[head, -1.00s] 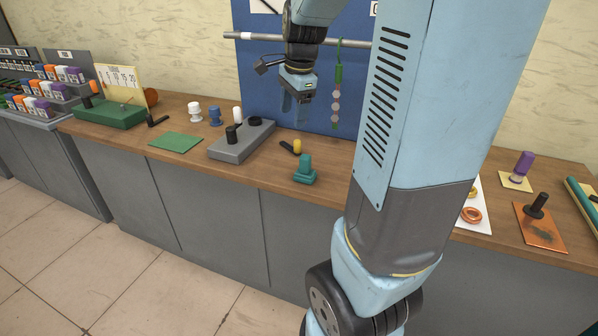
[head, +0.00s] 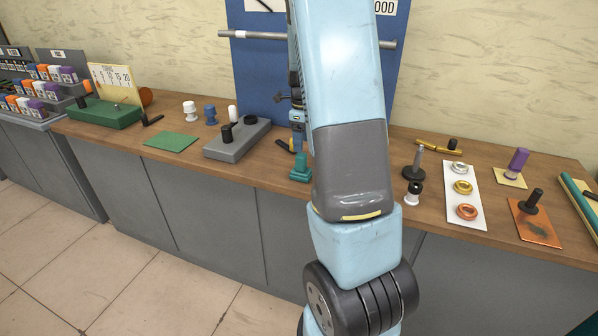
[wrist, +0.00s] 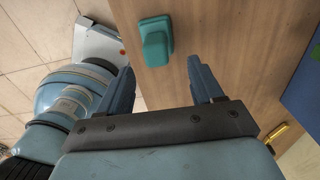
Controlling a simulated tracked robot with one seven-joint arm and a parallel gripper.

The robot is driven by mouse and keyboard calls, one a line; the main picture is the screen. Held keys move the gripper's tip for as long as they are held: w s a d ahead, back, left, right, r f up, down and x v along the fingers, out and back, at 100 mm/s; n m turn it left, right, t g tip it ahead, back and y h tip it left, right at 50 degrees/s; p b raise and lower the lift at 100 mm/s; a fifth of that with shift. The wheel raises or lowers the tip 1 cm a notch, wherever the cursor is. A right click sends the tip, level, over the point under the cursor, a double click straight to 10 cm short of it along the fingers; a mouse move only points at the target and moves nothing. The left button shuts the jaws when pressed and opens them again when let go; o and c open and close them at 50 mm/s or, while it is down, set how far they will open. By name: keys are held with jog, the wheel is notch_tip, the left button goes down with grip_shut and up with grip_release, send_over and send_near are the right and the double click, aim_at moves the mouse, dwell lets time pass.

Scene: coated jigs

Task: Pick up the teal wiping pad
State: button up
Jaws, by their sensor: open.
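The teal wiping pad (head: 301,168) stands on the wooden bench near its front edge, with a raised grip on a wider base. In the wrist view the pad (wrist: 156,42) lies beyond my fingertips, a little left of the gap between them. My gripper (wrist: 163,75) is open and empty, and apart from the pad. In the head view my gripper (head: 298,140) is just above and behind the pad, partly hidden by my arm.
A grey block with black knobs (head: 236,140) stands left of the pad, with a green mat (head: 171,142) further left. Right of my arm are a white board with rings (head: 463,215) and a copper plate (head: 536,232).

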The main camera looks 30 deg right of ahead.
aim_at(301, 163)
jog(key=f, duration=0.8)
jog(key=shift+s+a+f, duration=0.15)
jog(key=shift+a+f, duration=0.1)
jog(key=shift+f, duration=0.15)
grip_shut()
dwell(0.3)
